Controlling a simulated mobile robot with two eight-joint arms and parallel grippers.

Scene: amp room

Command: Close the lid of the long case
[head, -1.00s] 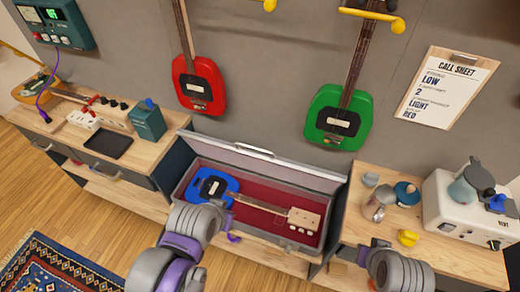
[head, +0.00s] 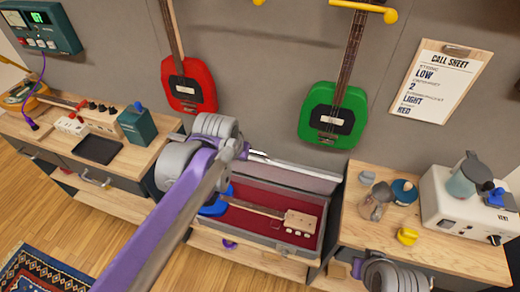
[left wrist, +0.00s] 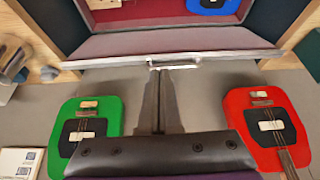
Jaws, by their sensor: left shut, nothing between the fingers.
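The long case (head: 285,235) is open on the middle bench, with a red lining and a blue guitar (head: 216,208) inside. Its grey lid (head: 318,178) stands raised at the back, partly hidden by my left arm. In the left wrist view the lid's edge (left wrist: 220,59) carries a metal handle (left wrist: 174,63). My left gripper (head: 247,152) is shut and empty at the lid's upper edge; in the left wrist view its fingertips (left wrist: 160,72) are close to the handle, and contact is unclear. My right gripper (head: 357,268) is low at the right bench's front; its jaws are unclear.
A red guitar (head: 190,90) and a green guitar (head: 332,115) hang on the wall behind the case. The right bench holds a yellow object (head: 407,236), metal pots and a white device (head: 455,210). The left bench holds a black tray (head: 97,149) and a teal box (head: 137,125).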

